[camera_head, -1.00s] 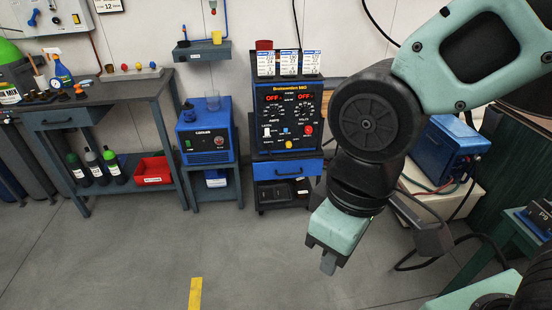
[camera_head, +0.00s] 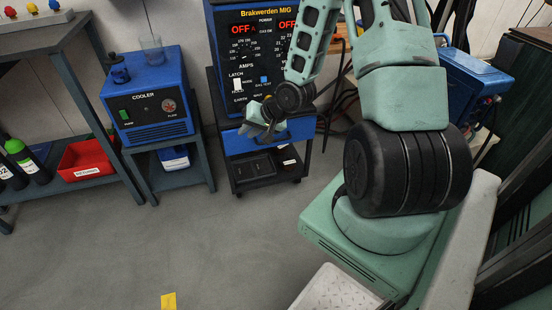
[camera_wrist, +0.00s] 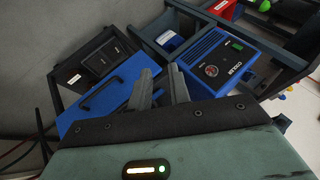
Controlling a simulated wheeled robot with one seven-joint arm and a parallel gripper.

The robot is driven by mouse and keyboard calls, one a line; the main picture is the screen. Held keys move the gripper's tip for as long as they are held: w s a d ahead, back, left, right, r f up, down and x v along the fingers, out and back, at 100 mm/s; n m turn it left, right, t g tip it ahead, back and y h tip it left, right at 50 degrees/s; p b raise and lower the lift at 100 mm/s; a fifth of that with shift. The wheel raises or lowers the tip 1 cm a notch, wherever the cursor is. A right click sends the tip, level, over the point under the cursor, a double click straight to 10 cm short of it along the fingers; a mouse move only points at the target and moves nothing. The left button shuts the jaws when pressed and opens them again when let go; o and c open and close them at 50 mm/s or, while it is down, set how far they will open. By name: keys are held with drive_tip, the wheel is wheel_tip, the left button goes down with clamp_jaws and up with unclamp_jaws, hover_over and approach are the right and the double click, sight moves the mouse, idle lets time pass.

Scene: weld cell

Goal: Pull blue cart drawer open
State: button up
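The cart's blue drawer (camera_head: 238,147) sits under the welder's front panel, with my gripper (camera_head: 257,131) in front of its face. In the wrist view the drawer's blue front (camera_wrist: 131,73) has a black bar handle (camera_wrist: 98,94). My gripper's two grey fingers (camera_wrist: 160,72) are apart with nothing between them. They point toward the drawer's edge, to the right of the handle in that view, and do not hold it. In the head view my gripper hides part of the drawer face and the handle cannot be made out. The drawer looks closed.
A black lower shelf (camera_head: 249,168) lies under the drawer. A blue cooler (camera_head: 149,97) on a small stand is close at the left, and a red bin (camera_head: 86,158) is further left. A blue unit (camera_head: 470,85) stands at the right.

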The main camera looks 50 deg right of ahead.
drive_tip(key=s+d+f+m+t+b, duration=0.25)
drive_tip(key=d+f+m+b, duration=0.25)
drive_tip(key=d+f, duration=0.4)
drive_tip(key=m+t+h+b, duration=0.5)
drive_tip(key=m+b, duration=0.1)
drive_tip(key=m, duration=0.2)
approach(275, 141)
drive_tip(key=shift+b+x, duration=2.7)
drive_tip(key=shift+x, duration=2.5)
drive_tip(key=shift+d+f, duration=0.15)
drive_tip(key=shift+s, duration=0.1)
clamp_jaws()
